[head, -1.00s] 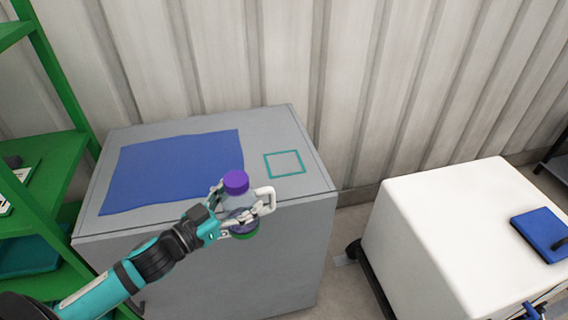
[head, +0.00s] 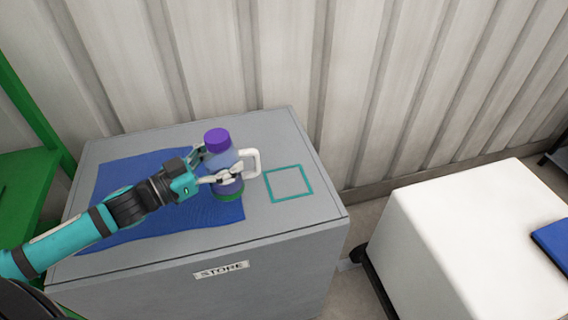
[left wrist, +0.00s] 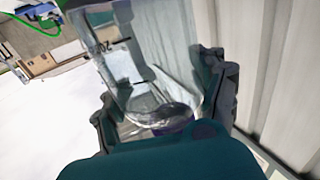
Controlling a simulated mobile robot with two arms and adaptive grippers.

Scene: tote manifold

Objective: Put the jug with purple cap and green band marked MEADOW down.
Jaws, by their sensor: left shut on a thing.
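The jug (head: 219,160) has a purple cap, a clear bluish body, a white handle on its right and a green band near its base. It looks upright in the head view. My left gripper (head: 226,174) is shut around its body. The jug shows over the right part of the blue cloth (head: 120,185) on the grey cabinet; I cannot tell whether its base touches. In the left wrist view, the clear jug wall (left wrist: 118,50) stands between the fingers. The MEADOW marking is not readable. My right gripper is not in view.
A teal square outline (head: 289,184) marks bare top of the grey cabinet (head: 290,140), right of the jug. The cabinet bears a STORE label (head: 221,270). A white block-shaped unit (head: 460,230) stands to the right, green shelving (head: 30,130) to the left. A corrugated wall is behind.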

